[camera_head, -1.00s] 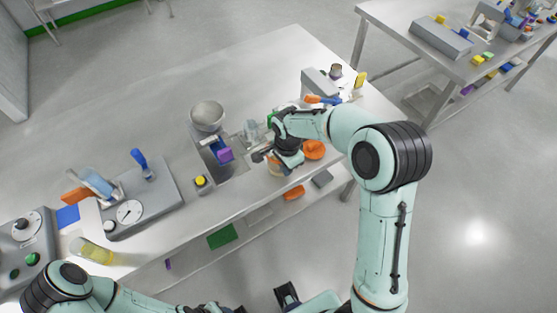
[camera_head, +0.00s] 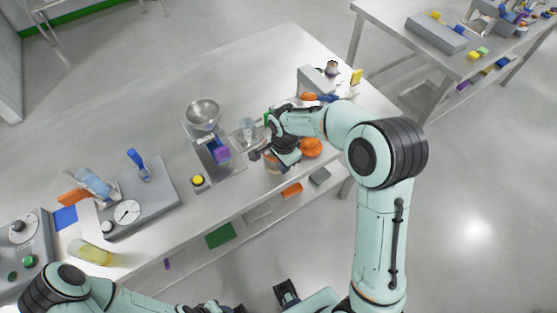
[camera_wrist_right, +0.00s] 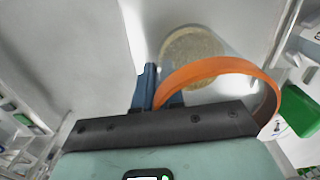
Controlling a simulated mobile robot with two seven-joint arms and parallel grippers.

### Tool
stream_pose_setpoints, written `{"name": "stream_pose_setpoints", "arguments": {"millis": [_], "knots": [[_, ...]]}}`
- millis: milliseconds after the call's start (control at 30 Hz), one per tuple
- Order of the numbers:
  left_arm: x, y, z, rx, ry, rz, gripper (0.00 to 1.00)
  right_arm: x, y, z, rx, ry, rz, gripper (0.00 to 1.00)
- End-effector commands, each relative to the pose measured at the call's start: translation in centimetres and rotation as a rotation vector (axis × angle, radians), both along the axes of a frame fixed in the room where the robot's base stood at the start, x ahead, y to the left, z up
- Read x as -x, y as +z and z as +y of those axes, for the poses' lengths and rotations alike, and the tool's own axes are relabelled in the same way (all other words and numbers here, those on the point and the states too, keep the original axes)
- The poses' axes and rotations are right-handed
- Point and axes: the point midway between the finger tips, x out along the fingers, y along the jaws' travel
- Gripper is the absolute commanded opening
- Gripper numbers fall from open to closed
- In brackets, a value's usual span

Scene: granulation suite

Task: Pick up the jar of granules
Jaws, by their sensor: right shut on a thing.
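The jar of granules (camera_head: 272,167) is a small clear jar with tan contents near the front edge of the steel table, mostly hidden under my right gripper (camera_head: 270,157). In the right wrist view the round bed of granules (camera_wrist_right: 192,55) shows just beyond the blue fingertips. I cannot tell whether the jar is clear of the table.
An orange round item (camera_head: 311,147) sits right beside the jar; an orange band (camera_wrist_right: 225,70) crosses the wrist view. A metal bowl (camera_head: 203,114), purple block (camera_head: 220,154) and yellow button (camera_head: 198,181) stand to the left. The table's back middle is clear.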

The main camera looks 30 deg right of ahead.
Motion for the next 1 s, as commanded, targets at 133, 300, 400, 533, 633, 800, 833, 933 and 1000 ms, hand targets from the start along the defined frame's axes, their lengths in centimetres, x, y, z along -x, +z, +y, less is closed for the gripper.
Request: {"name": "stream_pose_setpoints", "arguments": {"millis": [133, 300, 400, 533, 633, 800, 833, 933, 1000], "knots": [[0.0, 0.0, 0.0, 0.000, 0.000, 0.000, 0.43, -0.1, 0.4, 0.0, 0.000, 0.000, -0.002, 0.00], [-0.1, 0.2, 0.0, 0.000, 0.000, -0.001, 0.43, -0.1, 2.2, 0.0, 0.000, 0.000, -0.005, 0.00], [-0.2, 0.4, 0.0, 0.000, 0.000, -0.002, 0.43, -0.2, 4.2, 0.0, 0.000, 0.000, -0.007, 0.00], [-0.4, 0.9, 0.0, 0.000, -0.001, -0.005, 0.43, -0.2, 7.8, 0.0, 0.000, 0.000, -0.009, 0.00], [-0.7, 1.3, 0.0, 0.000, 0.000, -0.008, 0.43, -0.2, 10.9, 0.0, -0.001, 0.000, -0.009, 0.00], [-1.0, 2.0, 0.0, 0.000, 0.000, -0.012, 0.43, -0.1, 15.4, 0.0, -0.001, 0.000, -0.006, 0.00], [-1.1, 2.1, 0.0, 0.000, 0.000, -0.012, 0.43, -0.2, 16.1, 0.0, -0.001, 0.000, -0.007, 0.00], [-1.3, 2.4, 0.0, 0.000, 0.000, -0.015, 0.43, -0.1, 17.9, 0.0, -0.001, 0.000, -0.005, 0.00], [-1.4, 2.6, 0.0, 0.000, 0.000, -0.016, 0.43, -0.1, 18.8, 0.0, 0.000, 0.000, -0.003, 0.00]]}}
